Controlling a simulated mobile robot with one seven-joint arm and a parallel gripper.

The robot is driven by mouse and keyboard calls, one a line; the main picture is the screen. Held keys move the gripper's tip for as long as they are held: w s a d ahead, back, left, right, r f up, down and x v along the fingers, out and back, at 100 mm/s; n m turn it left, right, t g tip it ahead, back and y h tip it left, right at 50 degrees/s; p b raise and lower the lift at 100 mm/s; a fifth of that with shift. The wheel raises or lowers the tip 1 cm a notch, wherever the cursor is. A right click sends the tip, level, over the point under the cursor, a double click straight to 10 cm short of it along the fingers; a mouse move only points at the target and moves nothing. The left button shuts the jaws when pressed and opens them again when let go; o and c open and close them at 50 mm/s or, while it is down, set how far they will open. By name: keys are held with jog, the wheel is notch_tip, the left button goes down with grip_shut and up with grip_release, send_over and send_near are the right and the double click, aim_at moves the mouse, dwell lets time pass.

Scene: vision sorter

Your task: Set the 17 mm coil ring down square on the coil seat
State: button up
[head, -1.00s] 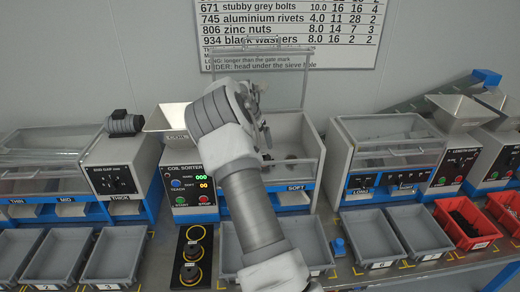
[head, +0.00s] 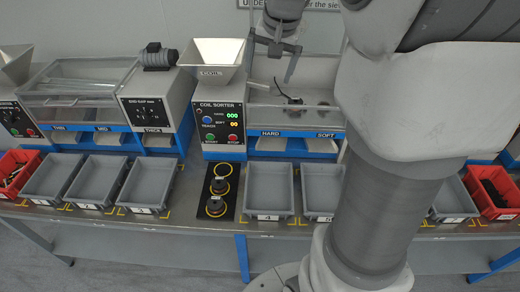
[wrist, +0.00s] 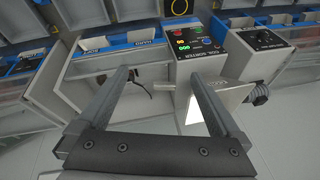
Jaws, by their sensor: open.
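A black panel (head: 207,212) with yellow circles lies in front of the coil sorter. Dark round pieces (head: 218,185) (head: 215,205) stand on its middle and front circles; the back circle looks bare. I cannot tell which piece, if any, is the 17 mm coil ring. Inside the clear-fronted bay of the coil sorter (head: 222,118) are small dark parts (head: 291,99), perhaps the coil seat; they are too small to tell. My gripper (head: 273,60) is open above this bay. In the wrist view the fingers (wrist: 161,70) are apart with nothing between them.
A white hopper (head: 214,55) rises left of the bay. Grey bins (head: 268,213) (head: 100,206) line the front edge, with red bins (head: 488,206) (head: 16,183) at the ends. A gap sorter (head: 147,102) stands to the left. My arm hides the right side.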

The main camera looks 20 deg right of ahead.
jog(key=s+a+n, duration=0.3)
jog(key=s+a, duration=0.3)
jog(key=s, duration=0.5)
jog(key=s+a+f+n+t, duration=0.1)
jog(key=s+a+n, duration=0.3)
jog(key=s, duration=0.7)
jog(key=shift+s+a, duration=0.25)
jog(key=shift+a, duration=0.65)
jog(key=shift+c, duration=0.2)
